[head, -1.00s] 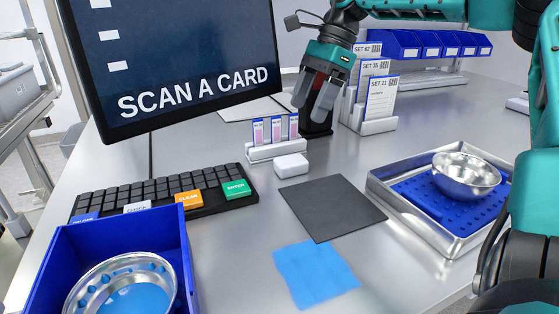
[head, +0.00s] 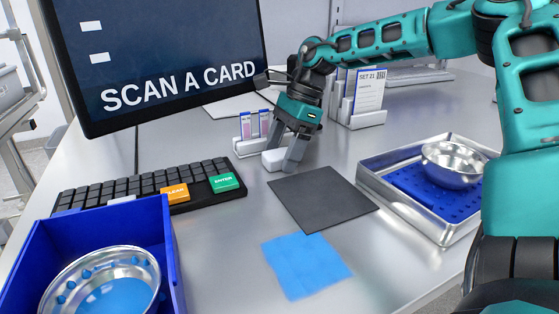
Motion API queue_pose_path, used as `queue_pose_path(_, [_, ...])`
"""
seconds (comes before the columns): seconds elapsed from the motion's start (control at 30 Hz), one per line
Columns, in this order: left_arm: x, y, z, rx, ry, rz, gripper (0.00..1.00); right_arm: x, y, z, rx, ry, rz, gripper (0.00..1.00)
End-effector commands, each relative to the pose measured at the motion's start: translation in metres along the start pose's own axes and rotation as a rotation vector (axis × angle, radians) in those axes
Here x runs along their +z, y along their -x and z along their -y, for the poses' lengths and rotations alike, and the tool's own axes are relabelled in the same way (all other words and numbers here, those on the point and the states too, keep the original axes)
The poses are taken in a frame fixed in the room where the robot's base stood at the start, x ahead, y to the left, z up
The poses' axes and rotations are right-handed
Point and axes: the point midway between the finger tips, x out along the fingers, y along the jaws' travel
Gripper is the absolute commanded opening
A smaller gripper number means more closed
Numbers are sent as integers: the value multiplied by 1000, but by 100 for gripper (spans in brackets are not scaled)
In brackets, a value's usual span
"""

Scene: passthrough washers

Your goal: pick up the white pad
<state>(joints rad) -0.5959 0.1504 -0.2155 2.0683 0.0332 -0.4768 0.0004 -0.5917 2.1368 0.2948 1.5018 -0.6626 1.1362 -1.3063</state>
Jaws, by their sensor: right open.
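The white pad (head: 272,160) is a small white block on the table, just behind the dark grey mat and in front of the small strip rack. My right gripper (head: 283,162) is down at the pad, pointing downward. Its fingers are apart, and one finger covers the pad's right part. I cannot tell whether the fingers touch it. My left gripper does not show.
A dark grey mat (head: 322,204) and a blue cloth (head: 305,268) lie in front. A keyboard (head: 150,183) and blue bin (head: 98,230) are left. A metal tray (head: 447,236) with a bowl (head: 452,168) is right. The strip rack (head: 240,148) and card holder (head: 366,119) stand close behind.

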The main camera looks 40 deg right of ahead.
Motion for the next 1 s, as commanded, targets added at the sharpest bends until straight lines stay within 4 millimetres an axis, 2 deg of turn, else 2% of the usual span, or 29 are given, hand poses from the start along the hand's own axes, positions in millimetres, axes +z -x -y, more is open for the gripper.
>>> queue_pose_path(0.13, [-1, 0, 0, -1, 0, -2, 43, 0, 0, 0, 0, 0, 0, 77])
queue_pose_path(0.7, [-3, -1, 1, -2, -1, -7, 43, 0, 1, 0, 0, 0, 0, 22])
queue_pose_path(1.0, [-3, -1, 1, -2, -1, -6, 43, 1, 3, 0, -1, 0, 0, 22])
